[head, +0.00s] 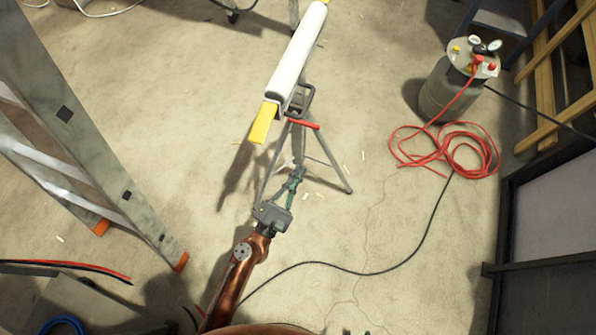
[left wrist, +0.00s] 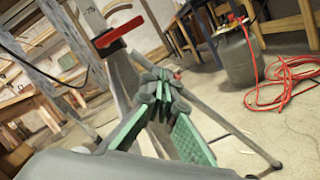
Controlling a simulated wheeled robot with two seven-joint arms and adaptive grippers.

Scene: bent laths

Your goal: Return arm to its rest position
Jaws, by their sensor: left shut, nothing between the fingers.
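My left arm (head: 236,275), copper-brown, reaches up from the bottom of the head view. My left gripper (head: 297,176), grey with green finger parts, is at its end, shut and empty. It appears in front of the grey legs of a roller stand (head: 331,165), below its red lever (head: 303,124); I cannot tell whether it touches them. In the left wrist view the green-padded fingers (left wrist: 163,84) meet at their tips, with the stand's leg and red lever (left wrist: 120,32) behind them. My right gripper is in neither view.
The stand carries a long white roller (head: 298,55) with a yellow end (head: 263,123). An aluminium ladder (head: 75,115) stands left. A grey tank (head: 446,92) and coiled red hose (head: 470,150) are right. A black cable (head: 430,235) crosses the floor. Open floor lies lower right.

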